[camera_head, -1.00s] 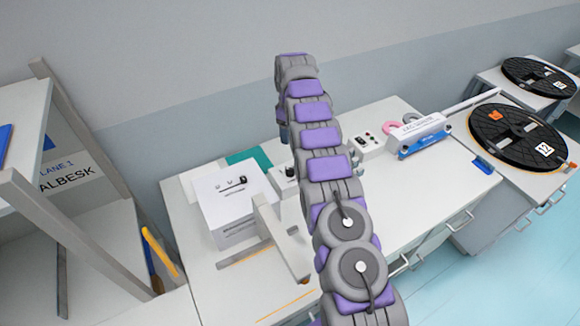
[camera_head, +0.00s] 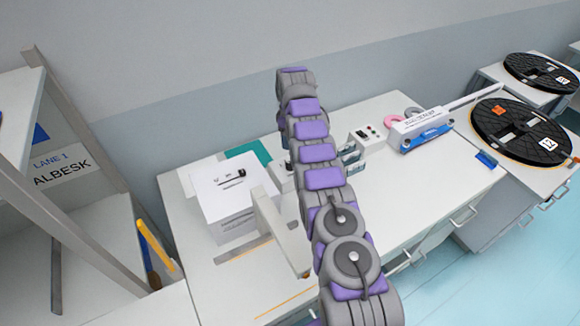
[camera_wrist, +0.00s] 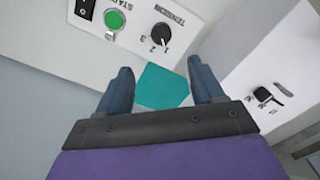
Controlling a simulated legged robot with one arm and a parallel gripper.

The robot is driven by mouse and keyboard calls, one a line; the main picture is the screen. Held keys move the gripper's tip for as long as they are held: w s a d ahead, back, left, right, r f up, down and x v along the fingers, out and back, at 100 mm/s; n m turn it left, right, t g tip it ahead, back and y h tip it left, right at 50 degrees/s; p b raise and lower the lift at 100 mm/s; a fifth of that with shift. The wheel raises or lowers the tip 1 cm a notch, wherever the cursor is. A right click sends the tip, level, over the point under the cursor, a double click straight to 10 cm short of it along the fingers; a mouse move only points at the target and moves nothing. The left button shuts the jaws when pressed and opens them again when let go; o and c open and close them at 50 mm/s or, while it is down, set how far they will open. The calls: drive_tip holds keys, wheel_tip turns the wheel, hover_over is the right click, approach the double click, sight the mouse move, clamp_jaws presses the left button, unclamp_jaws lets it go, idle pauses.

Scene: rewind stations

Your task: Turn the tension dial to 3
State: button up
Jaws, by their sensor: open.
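The tension dial (camera_wrist: 161,34) is a round black knob on a white panel (camera_wrist: 190,10), at the top of the wrist view. The numbers 1, 2 and 3 stand below and left of it; its small white mark seems to face the 1. My gripper (camera_wrist: 160,68) is open and empty. Its two blue fingers lie just below the dial in the picture, one on each side, apart from it. In the head view my arm hides most of the panel, and the dial cannot be read.
A green start button (camera_wrist: 114,19) sits left of the dial. A teal sheet (camera_wrist: 163,87) shows between the fingers. A white box with a black lever (camera_wrist: 264,94) stands at right. In the head view, a blue-and-white device (camera_head: 420,130) and black reels (camera_head: 520,130) stand at right.

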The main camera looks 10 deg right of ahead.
drive_tip(key=b, duration=0.7)
hover_over(290, 163)
wheel_tip(290, 163, down, 8)
drive_tip(key=shift+w+r, duration=0.15)
drive_tip(key=shift+f+b, duration=0.45)
drive_tip(key=shift+f, duration=2.25)
drive_tip(key=shift+c, duration=0.4)
drive_tip(key=c, duration=1)
